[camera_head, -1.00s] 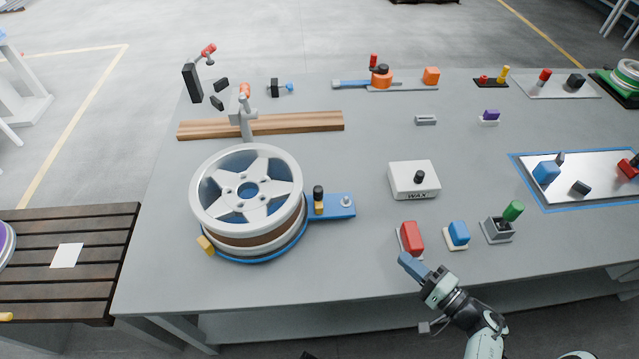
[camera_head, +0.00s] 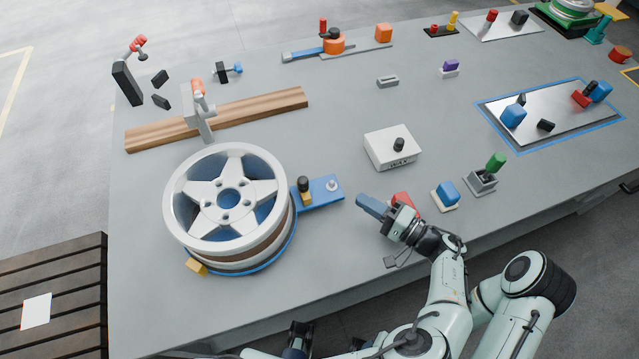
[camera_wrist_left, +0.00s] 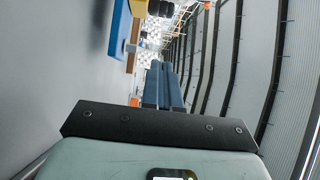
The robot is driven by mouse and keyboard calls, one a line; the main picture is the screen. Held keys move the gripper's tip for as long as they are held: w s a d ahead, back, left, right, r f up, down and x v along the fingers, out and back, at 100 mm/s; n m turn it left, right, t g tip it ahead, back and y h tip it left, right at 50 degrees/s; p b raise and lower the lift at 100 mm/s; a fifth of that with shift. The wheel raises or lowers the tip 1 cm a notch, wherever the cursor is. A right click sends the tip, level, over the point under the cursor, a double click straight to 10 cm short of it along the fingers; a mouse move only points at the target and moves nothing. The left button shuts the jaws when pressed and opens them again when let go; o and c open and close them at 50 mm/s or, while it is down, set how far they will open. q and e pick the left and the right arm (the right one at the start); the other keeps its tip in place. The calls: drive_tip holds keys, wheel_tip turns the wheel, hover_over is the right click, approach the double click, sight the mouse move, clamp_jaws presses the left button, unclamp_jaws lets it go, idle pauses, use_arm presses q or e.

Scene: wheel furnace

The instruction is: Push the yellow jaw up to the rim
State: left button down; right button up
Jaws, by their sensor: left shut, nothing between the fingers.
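The yellow jaw (camera_head: 307,199) sits on a blue plate (camera_head: 327,190) at the right side of the wheel (camera_head: 228,190), below a black knob. It is close to the wheel's side; I cannot tell whether they touch. Another yellow block (camera_head: 197,267) is at the wheel's front left. My left gripper (camera_head: 366,204) is shut and empty, its blue fingers to the right of the plate and apart from it. In the left wrist view its fingers (camera_wrist_left: 163,80) are together, with the blue plate (camera_wrist_left: 120,28) at the upper left.
A red block (camera_head: 403,199) is partly hidden behind my left gripper. A blue block (camera_head: 447,192) and a white wax box (camera_head: 392,148) are nearby. A wooden beam (camera_head: 225,120) lies behind the wheel. The table is clear between the plate and the gripper.

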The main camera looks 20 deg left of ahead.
sight(303, 188)
use_arm(q)
drive_tip(key=x, duration=0.3)
drive_tip(key=s+x, duration=0.1)
drive_tip(key=x, duration=0.3)
drive_tip(key=s+p+x, duration=0.1)
drive_tip(key=x, duration=0.2)
drive_tip(key=shift+w+a+r, duration=0.1)
drive_tip(key=shift+a, duration=0.9)
drive_tip(key=shift+s, duration=0.25)
